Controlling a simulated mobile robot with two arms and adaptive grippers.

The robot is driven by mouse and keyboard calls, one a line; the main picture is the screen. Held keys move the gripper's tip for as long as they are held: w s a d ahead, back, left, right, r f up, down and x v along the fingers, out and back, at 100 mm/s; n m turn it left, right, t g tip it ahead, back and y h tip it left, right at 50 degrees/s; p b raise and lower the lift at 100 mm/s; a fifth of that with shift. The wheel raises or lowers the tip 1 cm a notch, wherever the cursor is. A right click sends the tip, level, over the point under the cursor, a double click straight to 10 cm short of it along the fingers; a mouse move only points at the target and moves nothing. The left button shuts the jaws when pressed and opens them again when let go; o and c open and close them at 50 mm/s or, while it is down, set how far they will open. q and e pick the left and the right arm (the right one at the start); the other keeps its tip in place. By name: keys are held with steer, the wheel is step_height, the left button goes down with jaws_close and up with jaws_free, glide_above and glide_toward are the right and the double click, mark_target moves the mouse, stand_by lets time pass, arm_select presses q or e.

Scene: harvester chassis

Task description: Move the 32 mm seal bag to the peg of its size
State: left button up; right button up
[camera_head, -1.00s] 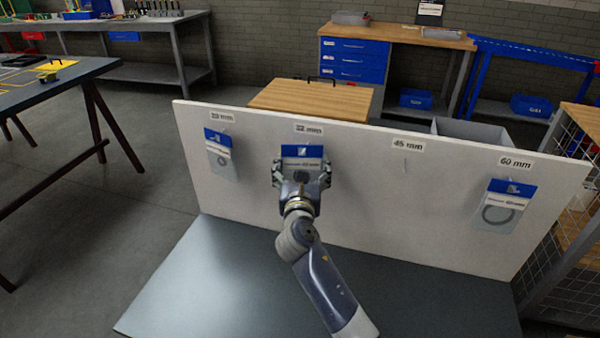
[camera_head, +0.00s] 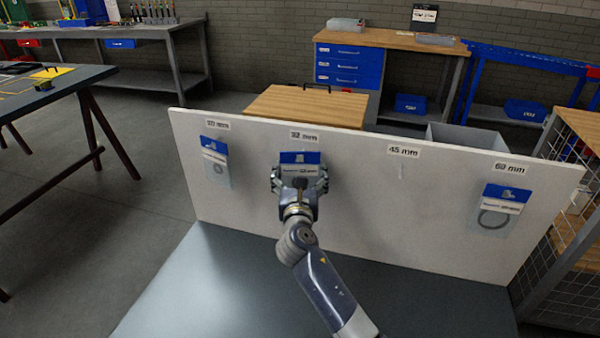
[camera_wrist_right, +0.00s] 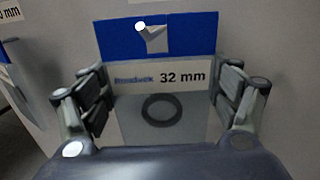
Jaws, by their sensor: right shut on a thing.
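The 32 mm seal bag (camera_wrist_right: 150,90) has a blue header, a white "32 mm" strip and a dark ring in clear film. In the head view it hangs upright (camera_head: 300,157) against the white board, just under the 32 mm label (camera_head: 304,136). In the wrist view a peg (camera_wrist_right: 148,32) shows in front of the blue header, seemingly through its hole. My right gripper (camera_head: 300,180) is shut on the bag, with a finger at each side edge. My left gripper is not in view.
The board (camera_head: 370,220) also has a bag on the leftmost peg (camera_head: 215,165) and a bag under the 60 mm label (camera_head: 500,207). The peg under the 45 mm label (camera_head: 402,170) is bare. The grey table (camera_head: 200,290) in front is clear.

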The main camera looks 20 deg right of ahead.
steer(key=o, duration=0.9)
